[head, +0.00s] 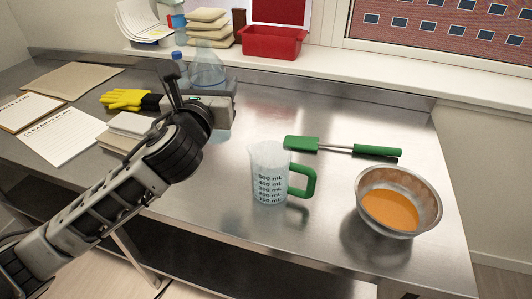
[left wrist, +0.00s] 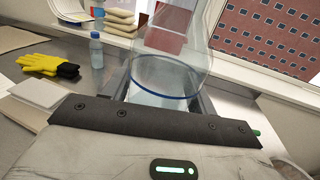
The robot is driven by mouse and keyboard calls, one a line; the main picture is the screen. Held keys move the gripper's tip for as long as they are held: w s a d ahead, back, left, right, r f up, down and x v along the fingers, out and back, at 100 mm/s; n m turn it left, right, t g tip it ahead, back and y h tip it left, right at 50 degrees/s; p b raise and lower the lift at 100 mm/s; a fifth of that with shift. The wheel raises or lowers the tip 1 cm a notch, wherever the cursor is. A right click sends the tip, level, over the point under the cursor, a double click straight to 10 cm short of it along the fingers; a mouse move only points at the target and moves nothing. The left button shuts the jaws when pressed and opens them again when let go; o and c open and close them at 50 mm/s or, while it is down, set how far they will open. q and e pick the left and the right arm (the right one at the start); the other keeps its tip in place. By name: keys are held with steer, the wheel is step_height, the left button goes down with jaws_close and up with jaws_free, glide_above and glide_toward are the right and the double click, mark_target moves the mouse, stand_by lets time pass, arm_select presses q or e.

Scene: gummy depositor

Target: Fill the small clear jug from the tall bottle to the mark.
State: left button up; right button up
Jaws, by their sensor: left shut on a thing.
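The small clear jug (head: 262,158) stands upright on the steel table, with dark mL markings and a green handle on its right. I see no clear liquid level in it. My left gripper (head: 205,105) is shut on the tall clear bottle (head: 208,68), behind and left of the jug and apart from it. The bottle looks roughly upright; the gripper hides its middle. In the left wrist view the tall bottle (left wrist: 172,60) rises between the fingers, with a blue ring around it. Its top is cut off there. My right gripper is not in view.
A metal bowl (head: 370,175) of orange liquid stands right of the jug, and a green spatula (head: 375,151) lies behind. A small blue-capped bottle (left wrist: 96,50), yellow gloves (head: 125,99) and papers (head: 60,137) are at left. A red bin (head: 272,43) sits on the sill.

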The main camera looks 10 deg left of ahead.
mark_target(207, 82)
arm_select(q)
steer(key=shift+r, duration=1.6)
steer(key=shift+s+d, duration=0.2)
steer(key=shift+s, duration=1.15)
steer(key=shift+s+d, duration=0.2)
steer(key=shift+s, duration=1.15)
steer(key=shift+s+d, duration=0.2)
steer(key=shift+s, duration=1.15)
